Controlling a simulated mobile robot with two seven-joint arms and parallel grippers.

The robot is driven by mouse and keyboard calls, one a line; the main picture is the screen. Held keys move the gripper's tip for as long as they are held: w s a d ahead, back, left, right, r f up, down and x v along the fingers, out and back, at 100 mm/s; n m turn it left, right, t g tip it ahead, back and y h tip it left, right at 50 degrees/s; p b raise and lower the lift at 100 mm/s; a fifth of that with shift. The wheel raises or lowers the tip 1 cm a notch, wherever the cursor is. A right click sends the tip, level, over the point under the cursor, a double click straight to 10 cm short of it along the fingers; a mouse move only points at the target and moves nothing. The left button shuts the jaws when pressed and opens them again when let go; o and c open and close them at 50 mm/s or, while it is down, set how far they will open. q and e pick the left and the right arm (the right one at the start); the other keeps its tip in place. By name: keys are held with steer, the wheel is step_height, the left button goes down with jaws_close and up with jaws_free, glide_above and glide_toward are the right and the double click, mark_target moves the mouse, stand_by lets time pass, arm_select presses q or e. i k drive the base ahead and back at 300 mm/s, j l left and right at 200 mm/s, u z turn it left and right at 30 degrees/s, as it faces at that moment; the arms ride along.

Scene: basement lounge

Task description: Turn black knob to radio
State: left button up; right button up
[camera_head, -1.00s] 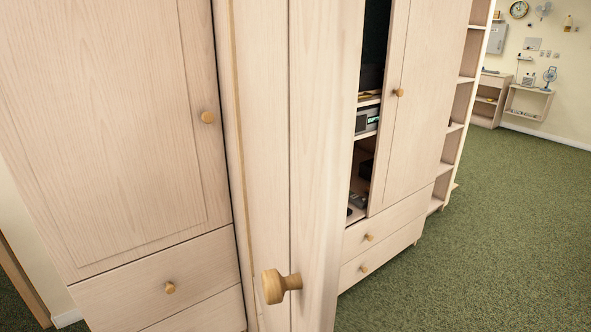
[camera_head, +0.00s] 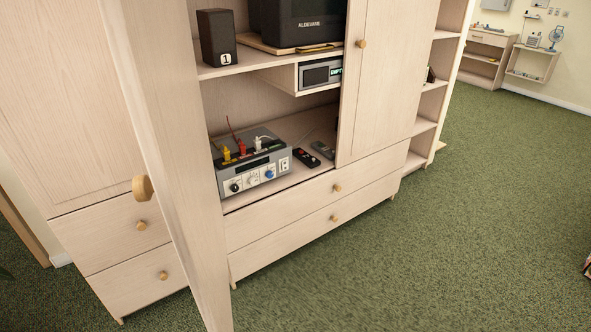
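A grey box-shaped device (camera_head: 262,158) sits on the lower shelf inside the open cabinet. Its front panel has several knobs. The black knob (camera_head: 235,187) is at the panel's left, a whitish knob (camera_head: 252,181) is in the middle, and a blue knob (camera_head: 269,174) is to the right. The panel labels are too small to read, so I cannot tell where the black knob points. Yellow, red and white plugs stand on top of the device. Neither of my grippers is in view.
An open cabinet door (camera_head: 172,130) with a wooden knob stands in front, left of the device. Two remotes (camera_head: 306,157) lie right of the device. A speaker (camera_head: 216,38) and a television (camera_head: 305,22) are above. Green carpet (camera_head: 420,240) is clear at the right.

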mark_target(235, 187)
steer(key=k+l, duration=0.1)
steer(key=l, duration=0.15)
steer(key=i+l+u, duration=0.1)
steer(key=l+u, duration=0.25)
steer(key=i+l+u, duration=0.1)
steer(key=u, duration=0.25)
steer(key=l+u, duration=0.6)
steer(key=l, duration=1.9)
steer(key=k+l+u, duration=0.1)
steer(key=l, duration=1)
steer(key=i+j, duration=0.95)
steer(key=i, duration=0.15)
